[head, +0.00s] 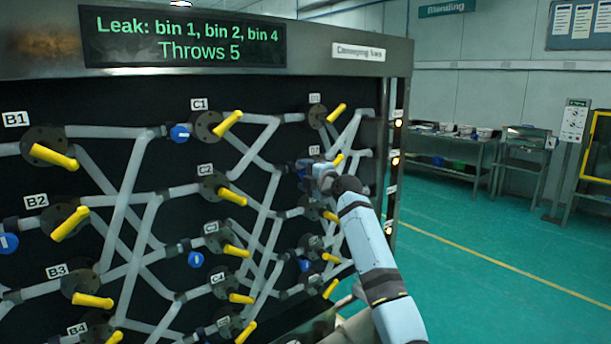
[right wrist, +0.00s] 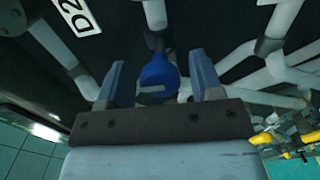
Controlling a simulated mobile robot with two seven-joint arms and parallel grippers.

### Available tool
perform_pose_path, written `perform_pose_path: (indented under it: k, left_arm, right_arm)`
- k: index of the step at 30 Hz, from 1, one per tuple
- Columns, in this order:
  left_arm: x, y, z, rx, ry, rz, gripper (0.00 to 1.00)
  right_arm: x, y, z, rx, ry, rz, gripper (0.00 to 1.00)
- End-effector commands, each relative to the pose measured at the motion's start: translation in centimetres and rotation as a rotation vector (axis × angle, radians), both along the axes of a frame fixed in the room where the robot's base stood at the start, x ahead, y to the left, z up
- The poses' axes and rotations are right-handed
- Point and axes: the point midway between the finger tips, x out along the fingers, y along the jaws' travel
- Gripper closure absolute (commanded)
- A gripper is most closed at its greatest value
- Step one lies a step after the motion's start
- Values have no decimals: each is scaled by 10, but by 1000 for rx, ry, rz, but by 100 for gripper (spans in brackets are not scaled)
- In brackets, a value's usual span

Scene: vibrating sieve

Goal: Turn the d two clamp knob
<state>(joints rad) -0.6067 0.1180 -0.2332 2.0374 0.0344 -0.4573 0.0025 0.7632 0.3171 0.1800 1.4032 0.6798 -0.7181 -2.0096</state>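The D2 clamp knob (right wrist: 158,75) is a blue knob with a pale slot or bar on its face, next to the D2 label (right wrist: 80,14) in the right wrist view. My right gripper (right wrist: 158,66) is open, with one finger on each side of the knob. A small gap shows between the knob and each finger. In the head view my right gripper (head: 318,178) is at the panel just below the D2 label (head: 314,150), and the arm largely hides the knob there. My left gripper is not in view.
Several yellow handles (head: 229,123) stick out from the black panel among grey pipes. Other blue knobs (head: 180,133) sit near C1 and C3 (head: 196,259). A sign (head: 185,38) reads "Leak: bin 1, bin 2, bin 4, Throws 5". Open green floor (head: 500,260) lies right of the panel.

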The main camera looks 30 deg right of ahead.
Motion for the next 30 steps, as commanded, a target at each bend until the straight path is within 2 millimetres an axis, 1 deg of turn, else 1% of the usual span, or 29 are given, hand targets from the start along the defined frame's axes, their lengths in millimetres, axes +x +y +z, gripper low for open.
perform_pose_path:
  k: [1,2,3,5,6,13,17,23,30]
  left_arm:
    - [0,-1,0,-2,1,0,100]
    - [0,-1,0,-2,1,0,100]
    - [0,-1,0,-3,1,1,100]
    - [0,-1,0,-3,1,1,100]
    - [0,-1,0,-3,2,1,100]
    - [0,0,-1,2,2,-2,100]
    - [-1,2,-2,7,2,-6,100]
    - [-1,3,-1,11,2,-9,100]
    - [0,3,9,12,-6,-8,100]
  right_arm:
    - [0,0,0,0,0,0,53]
    - [0,0,0,0,0,0,60]
    - [0,0,0,0,0,0,69]
    - [0,0,0,0,0,0,82]
    - [0,0,0,0,0,0,86]
    - [0,0,-1,12,2,0,86]
    - [0,-1,-1,49,7,-1,86]
    - [-1,-1,-1,169,17,-1,86]
    - [0,0,0,387,35,0,86]
